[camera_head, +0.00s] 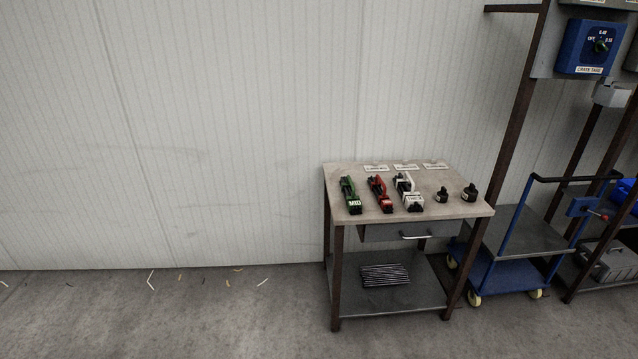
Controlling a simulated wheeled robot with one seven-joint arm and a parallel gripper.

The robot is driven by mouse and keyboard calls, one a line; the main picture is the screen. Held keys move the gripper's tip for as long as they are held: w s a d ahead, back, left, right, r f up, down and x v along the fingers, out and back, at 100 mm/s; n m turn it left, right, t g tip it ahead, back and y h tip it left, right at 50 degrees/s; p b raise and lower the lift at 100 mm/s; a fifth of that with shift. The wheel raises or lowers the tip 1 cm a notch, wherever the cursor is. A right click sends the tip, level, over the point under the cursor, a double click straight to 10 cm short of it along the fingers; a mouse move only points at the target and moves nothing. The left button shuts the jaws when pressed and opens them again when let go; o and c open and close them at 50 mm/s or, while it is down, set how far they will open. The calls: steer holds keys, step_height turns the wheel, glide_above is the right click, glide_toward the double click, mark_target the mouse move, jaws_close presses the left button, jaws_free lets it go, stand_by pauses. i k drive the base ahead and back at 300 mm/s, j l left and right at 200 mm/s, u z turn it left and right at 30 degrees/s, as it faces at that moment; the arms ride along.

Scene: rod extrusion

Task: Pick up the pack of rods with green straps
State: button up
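No pack with clearly green straps shows. My gripper is not in view.
The table (455,211) has a drawer and stands against a pale ribbed wall. Two small black bottles (469,193) sit at its right end. A blue trolley (515,276) stands to the right, below a blue control box (590,47). Floor at left is open with scattered scraps.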

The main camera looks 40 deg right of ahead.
mark_target(354, 202)
steer(key=i+j+z, duration=0.1)
steer(key=i+z, duration=0.3)
steer(key=i+j+z, duration=0.4)
steer(key=i, duration=0.2)
steer(key=i+j+z, duration=0.25)
steer(key=z, duration=0.15)
steer(key=i+j+z, duration=0.55)
steer(key=j+z, duration=0.2)
steer(key=i+j+z, duration=0.15)
steer(key=j+z, duration=0.25)
